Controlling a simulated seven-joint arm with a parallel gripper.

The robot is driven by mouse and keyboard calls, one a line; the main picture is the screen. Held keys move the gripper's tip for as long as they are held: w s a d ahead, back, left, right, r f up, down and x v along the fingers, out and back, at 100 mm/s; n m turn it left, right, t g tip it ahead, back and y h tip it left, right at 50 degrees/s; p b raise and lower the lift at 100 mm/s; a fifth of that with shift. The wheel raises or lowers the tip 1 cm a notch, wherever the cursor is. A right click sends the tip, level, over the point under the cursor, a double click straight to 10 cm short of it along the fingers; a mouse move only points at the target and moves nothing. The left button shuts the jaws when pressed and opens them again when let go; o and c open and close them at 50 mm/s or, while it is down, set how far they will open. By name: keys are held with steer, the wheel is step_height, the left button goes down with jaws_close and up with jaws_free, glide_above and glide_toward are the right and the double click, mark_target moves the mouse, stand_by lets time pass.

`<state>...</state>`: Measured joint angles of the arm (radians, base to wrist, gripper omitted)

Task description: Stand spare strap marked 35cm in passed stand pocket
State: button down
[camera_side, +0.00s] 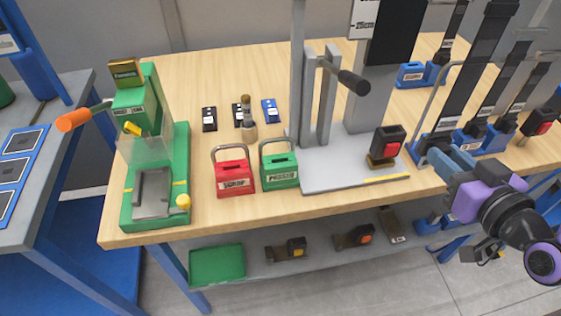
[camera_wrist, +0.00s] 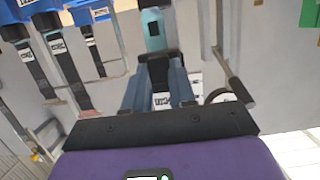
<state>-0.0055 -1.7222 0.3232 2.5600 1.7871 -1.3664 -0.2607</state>
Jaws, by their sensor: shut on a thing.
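My gripper (camera_side: 450,162) is at the right front edge of the workbench, beside the blue strap stands. In the wrist view its two fingers (camera_wrist: 158,88) are shut on a dark strap piece (camera_wrist: 158,68). A white label (camera_wrist: 162,101) shows between the fingers, but its text is too small to read. Several long black straps (camera_side: 462,85) stand upright or tilted in blue stand pockets (camera_side: 470,140) at the right. They also show in the wrist view (camera_wrist: 62,62). I cannot tell which strap is marked 35cm or which pocket is the passed one.
A green box marked PASSED (camera_side: 280,172) and a red box (camera_side: 234,180) stand mid-bench. A grey fixture (camera_side: 340,165) with a lever and a red-buttoned buckle (camera_side: 388,144) lies left of my gripper. A green press (camera_side: 155,175) is at the left. A lower shelf holds buckles (camera_side: 290,247).

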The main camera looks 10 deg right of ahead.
stand_by(0.7)
step_height(320, 180, up, 18)
steer(key=shift+f, duration=0.1)
steer(key=a, duration=2.2)
step_height(320, 180, down, 21)
steer(key=a, duration=0.2)
steer(key=shift+w, duration=0.45)
steer(key=shift+w, duration=0.15)
steer(key=x, duration=1.1)
steer(key=shift+r, duration=0.35)
